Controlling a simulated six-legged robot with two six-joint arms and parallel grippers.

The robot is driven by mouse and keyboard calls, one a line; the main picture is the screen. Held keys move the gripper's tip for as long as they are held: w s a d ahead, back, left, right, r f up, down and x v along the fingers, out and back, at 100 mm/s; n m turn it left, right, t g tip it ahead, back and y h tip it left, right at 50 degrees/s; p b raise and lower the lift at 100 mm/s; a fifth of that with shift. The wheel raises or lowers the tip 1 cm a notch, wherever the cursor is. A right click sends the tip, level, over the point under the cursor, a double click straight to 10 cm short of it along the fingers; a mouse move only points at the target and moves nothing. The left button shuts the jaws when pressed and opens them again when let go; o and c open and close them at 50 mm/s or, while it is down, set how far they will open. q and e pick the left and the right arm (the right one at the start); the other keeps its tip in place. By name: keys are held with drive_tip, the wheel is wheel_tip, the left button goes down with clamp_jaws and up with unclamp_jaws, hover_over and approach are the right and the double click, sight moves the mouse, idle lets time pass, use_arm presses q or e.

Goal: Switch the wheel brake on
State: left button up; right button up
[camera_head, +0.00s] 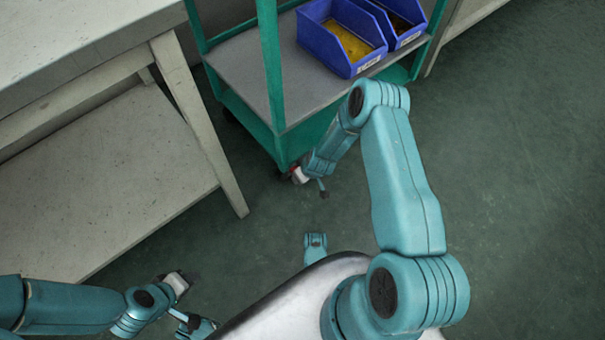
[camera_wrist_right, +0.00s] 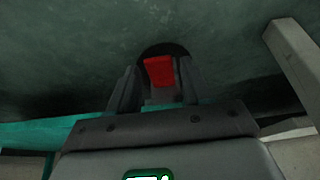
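The wheel brake is a red tab (camera_wrist_right: 159,71) at a dark round wheel under the trolley, seen in the right wrist view. My right gripper (camera_wrist_right: 158,82) is open, with one finger on each side of the red tab. Small gaps show between the tab and the fingers; contact cannot be made out. In the head view my right gripper (camera_head: 297,175) is low at the near bottom corner of the green trolley (camera_head: 271,70), where the wheel is mostly hidden. My left gripper (camera_head: 178,284) is at the lower left, away from the trolley; its fingers are too small to read.
The trolley's grey shelf (camera_head: 245,75) carries blue bins (camera_head: 343,40), one with yellowish contents. A pale workbench (camera_head: 75,35) with a lower shelf (camera_head: 110,180) and leg stands left of the trolley. The green floor (camera_head: 520,180) to the right is clear.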

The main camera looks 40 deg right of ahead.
drive_tip(key=c, duration=0.7)
drive_tip(key=shift+s+d+f+t, duration=0.15)
drive_tip(key=shift+s+f+t, duration=0.15)
drive_tip(key=shift+t, duration=0.2)
drive_tip(key=shift+s+f+t, duration=0.15)
drive_tip(key=shift+f+t, duration=0.5)
drive_tip(key=shift+t, duration=0.15)
drive_tip(key=t, duration=0.1)
drive_tip(key=f+t, duration=0.1)
drive_tip(key=t, duration=0.1)
drive_tip(key=o, duration=1.1)
drive_tip(key=shift+c, duration=0.2)
